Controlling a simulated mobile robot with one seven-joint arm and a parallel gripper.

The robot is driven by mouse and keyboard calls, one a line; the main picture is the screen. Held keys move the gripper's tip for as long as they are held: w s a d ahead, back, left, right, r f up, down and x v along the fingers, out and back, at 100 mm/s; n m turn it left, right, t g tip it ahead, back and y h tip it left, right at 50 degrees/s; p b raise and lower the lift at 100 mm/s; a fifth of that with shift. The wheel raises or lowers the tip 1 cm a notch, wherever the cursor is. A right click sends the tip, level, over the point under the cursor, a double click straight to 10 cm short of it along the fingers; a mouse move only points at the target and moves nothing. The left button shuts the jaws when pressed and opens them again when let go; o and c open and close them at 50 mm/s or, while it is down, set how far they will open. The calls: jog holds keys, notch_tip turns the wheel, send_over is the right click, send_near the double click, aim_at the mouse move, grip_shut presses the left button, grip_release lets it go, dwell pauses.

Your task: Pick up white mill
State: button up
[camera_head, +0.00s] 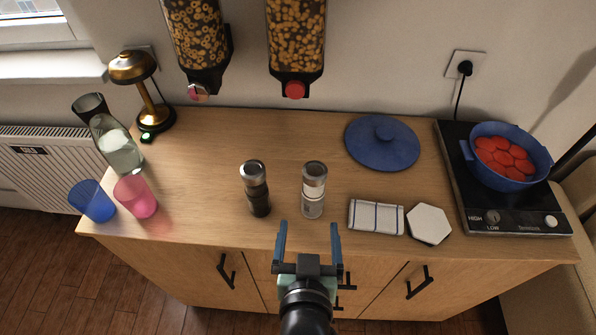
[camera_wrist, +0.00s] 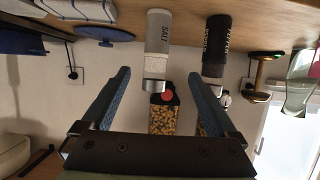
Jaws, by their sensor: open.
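The white mill (camera_head: 313,192), with a silver top and a clear, pale body, stands upright near the counter's front edge. In the wrist view, which looks upside down, the white mill (camera_wrist: 158,45) reads "SALT" and lies between the lines of the two fingers. A black mill (camera_head: 256,190) stands upright to its left; it also shows in the wrist view (camera_wrist: 215,55). My gripper (camera_head: 308,230) is open and empty, in front of the white mill and apart from it. Its blue fingers also show in the wrist view (camera_wrist: 158,75).
A folded checked cloth (camera_head: 376,217) and a white hexagonal coaster (camera_head: 428,224) lie right of the white mill. A blue lid (camera_head: 382,150) lies behind. A hotplate (camera_head: 480,205) bears a blue pot (camera_head: 535,150). Blue (camera_head: 92,203) and pink (camera_head: 137,199) cups stand left. Dispensers (camera_head: 296,45) hang above.

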aim_at(313, 201)
jog(key=x, duration=0.7)
jog(key=shift+w+d+f, duration=0.1)
jog(key=shift+w+f, duration=0.1)
jog(key=shift+d+x, duration=0.15)
jog(key=shift+x, duration=1.2)
jog(key=shift+d+x, duration=0.15)
jog(key=shift+x, duration=1.15)
jog(key=shift+f, duration=0.1)
grip_shut()
